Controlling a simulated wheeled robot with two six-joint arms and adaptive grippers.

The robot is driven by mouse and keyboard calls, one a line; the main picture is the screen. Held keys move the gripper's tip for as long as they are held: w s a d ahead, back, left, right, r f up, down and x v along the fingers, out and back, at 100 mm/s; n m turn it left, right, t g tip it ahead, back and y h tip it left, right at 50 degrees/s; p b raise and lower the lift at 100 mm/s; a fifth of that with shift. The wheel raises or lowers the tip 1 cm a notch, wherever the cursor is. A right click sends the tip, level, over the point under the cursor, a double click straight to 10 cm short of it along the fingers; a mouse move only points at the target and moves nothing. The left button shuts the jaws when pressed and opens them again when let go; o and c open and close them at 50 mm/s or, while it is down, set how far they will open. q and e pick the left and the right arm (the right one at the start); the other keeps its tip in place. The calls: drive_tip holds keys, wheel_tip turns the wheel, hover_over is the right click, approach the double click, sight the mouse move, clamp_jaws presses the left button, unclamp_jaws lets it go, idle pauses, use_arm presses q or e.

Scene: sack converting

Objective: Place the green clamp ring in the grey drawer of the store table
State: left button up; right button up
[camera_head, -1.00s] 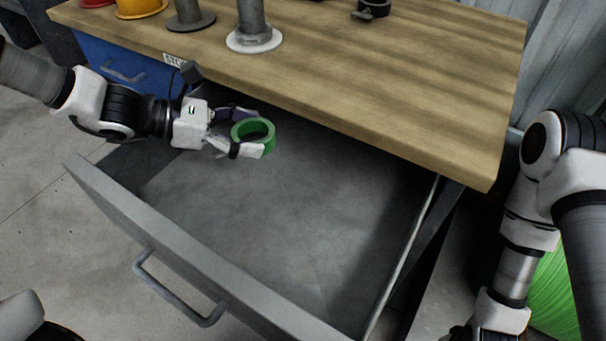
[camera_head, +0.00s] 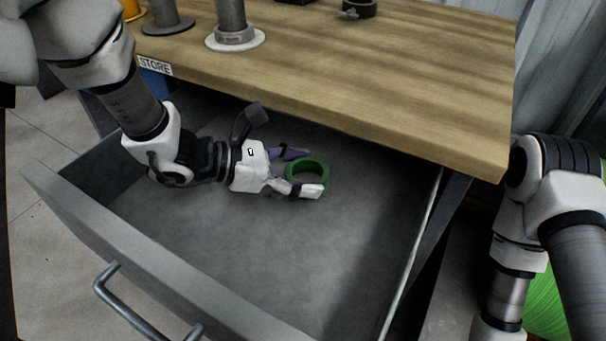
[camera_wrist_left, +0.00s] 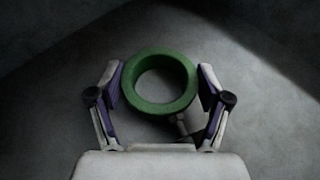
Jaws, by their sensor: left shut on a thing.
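The green clamp ring (camera_head: 325,172) is held between the two fingers of my left gripper (camera_head: 306,172). In the left wrist view, the ring (camera_wrist_left: 160,105) sits between the purple-padded fingertips of the gripper (camera_wrist_left: 160,82), its hole facing the camera. The grey drawer (camera_head: 140,252) of the store table (camera_head: 330,65) is pulled open. My left gripper reaches in over its front left side and holds the ring low inside the drawer outline. The drawer floor around the ring is empty. Whether the ring touches the floor is not clear. My right gripper is out of view.
The wooden tabletop edge overhangs the back of the drawer. On it stand a grey post on a white flange (camera_head: 233,30), a dark post (camera_head: 165,15) and a black ring (camera_head: 358,8). A green roll (camera_head: 545,300) lies behind my right arm.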

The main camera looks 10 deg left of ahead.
sight(263, 191)
use_arm(q)
drive_tip(key=shift+a+r, duration=0.15)
drive_tip(key=shift+f, duration=0.35)
drive_tip(key=o, duration=1.6)
drive_tip(key=shift+r, duration=0.1)
drive_tip(key=shift+r, duration=0.1)
drive_tip(key=shift+r, duration=0.35)
drive_tip(key=p+v, duration=0.3)
drive_tip(key=v, duration=0.3)
drive_tip(key=shift+s+a, duration=0.15)
drive_tip(key=shift+a, duration=0.15)
drive_tip(key=shift+s+a, duration=0.2)
drive_tip(key=shift+a, duration=0.15)
